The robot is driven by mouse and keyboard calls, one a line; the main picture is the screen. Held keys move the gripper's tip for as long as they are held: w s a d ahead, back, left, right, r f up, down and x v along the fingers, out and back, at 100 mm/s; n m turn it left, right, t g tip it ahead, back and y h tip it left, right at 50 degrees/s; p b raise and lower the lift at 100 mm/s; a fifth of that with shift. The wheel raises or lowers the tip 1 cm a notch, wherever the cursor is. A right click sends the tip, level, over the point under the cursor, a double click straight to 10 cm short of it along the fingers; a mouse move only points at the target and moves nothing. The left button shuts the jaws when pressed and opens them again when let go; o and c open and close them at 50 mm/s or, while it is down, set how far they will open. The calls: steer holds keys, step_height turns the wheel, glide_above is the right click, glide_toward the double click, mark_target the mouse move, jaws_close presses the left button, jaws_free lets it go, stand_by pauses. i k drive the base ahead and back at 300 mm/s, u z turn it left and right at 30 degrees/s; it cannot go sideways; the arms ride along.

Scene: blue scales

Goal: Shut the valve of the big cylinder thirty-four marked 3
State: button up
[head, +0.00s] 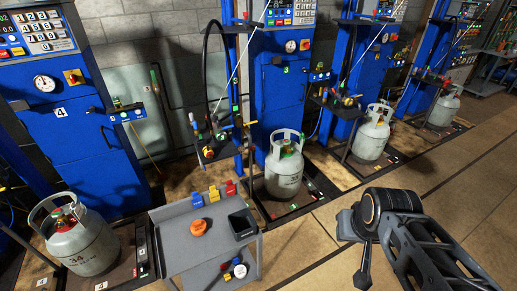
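A grey cylinder (284,175) with a collar handle stands on the scale platform in front of the blue column marked 3 (287,100). Its valve (287,147), with reddish and green bits, sits inside the collar, too small to tell if open or shut. Another grey cylinder (82,246), bearing the number 34, stands at the lower left by the blue column marked 4 (75,140). My dark arm reaches in from the lower right. A narrow part at its end, perhaps my gripper (363,270), points down, apart from both cylinders; its fingers cannot be made out.
A grey cart (190,255) stands between the two nearest cylinders, with an orange knob-like piece (199,227) and a black bin (242,223) on top. More cylinders (371,135) stand farther right. Hoses and a stand (215,148) are left of column 3. Tiled floor at the right is clear.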

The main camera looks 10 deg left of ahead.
mark_target(57, 212)
steer(key=u, duration=2.75)
steer(key=i, duration=1.1)
steer(key=u, duration=0.55)
steer(key=i, duration=1.15)
steer(key=z, duration=1.05)
steer(key=i, duration=1.05)
steer(key=z, duration=0.75)
